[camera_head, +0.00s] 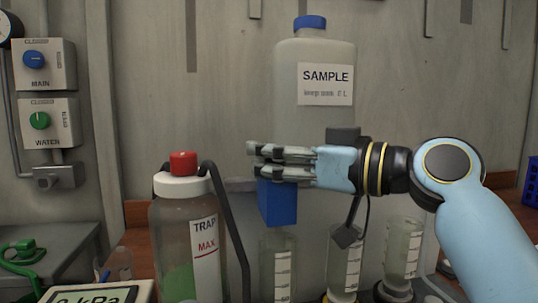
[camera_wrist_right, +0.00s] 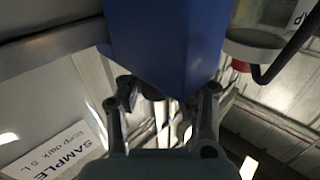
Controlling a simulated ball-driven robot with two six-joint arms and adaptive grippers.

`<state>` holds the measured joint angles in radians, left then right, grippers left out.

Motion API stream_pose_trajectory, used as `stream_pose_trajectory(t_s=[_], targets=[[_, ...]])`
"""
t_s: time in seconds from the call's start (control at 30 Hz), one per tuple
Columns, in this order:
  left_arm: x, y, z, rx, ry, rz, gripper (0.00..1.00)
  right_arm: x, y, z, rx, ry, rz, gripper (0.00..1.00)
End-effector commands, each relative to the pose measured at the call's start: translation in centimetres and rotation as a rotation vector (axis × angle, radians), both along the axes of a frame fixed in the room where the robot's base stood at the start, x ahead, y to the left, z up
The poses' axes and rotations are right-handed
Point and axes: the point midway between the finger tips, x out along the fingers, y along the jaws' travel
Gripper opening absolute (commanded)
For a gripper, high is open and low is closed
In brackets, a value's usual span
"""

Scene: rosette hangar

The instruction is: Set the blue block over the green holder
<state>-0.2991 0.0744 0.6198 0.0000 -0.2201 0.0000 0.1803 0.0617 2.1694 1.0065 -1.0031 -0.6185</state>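The blue block (camera_head: 277,203) hangs just below the fingers of my right gripper (camera_head: 262,160), in front of the large sample bottle. Its top is hidden behind the fingers. In the right wrist view the blue block (camera_wrist_right: 165,40) fills the upper middle, with its lower corner between the two fingertips (camera_wrist_right: 162,92). My right gripper appears shut on it, fingers pointing left. No green holder can be made out for sure; a green fitting with a cable (camera_head: 24,250) lies at the lower left. My left gripper is not in view.
The sample bottle (camera_head: 315,65) stands behind my right gripper. A red-topped trap bottle (camera_head: 183,200) with a dark hose stands to the left. Clear graduated cylinders (camera_head: 278,265) stand below the block and to its right. A blue crate (camera_head: 532,185) shows at the right edge.

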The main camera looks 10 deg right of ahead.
Motion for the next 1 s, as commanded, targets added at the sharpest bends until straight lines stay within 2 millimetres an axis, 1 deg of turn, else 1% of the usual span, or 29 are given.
stream_pose_trajectory(t_s=[0.03, 0.2, 0.23, 0.47, 0.57, 0.67, 1.0], targets=[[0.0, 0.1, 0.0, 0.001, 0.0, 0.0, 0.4, 0.0, 0.0, -0.3, -0.002, 0.006, 0.001, 0.3], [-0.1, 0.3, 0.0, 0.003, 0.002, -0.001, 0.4, 0.0, 0.0, -0.1, -0.001, 0.002, -0.001, 0.52], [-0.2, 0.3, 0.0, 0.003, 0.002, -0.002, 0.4, 0.0, 0.0, -0.1, -0.001, 0.001, -0.001, 0.53], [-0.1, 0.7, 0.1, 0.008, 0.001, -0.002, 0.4, 0.1, 0.0, 0.1, 0.0, -0.001, -0.002, 0.53], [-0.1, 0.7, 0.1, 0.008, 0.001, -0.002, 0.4, -0.2, -0.4, 0.0, -0.001, -0.003, -0.004, 0.53], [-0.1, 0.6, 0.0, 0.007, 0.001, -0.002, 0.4, -0.9, -1.1, 0.0, -0.005, -0.002, -0.004, 0.53], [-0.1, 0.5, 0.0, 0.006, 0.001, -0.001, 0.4, -5.1, -5.2, -0.1, -0.011, 0.001, -0.002, 0.53]])
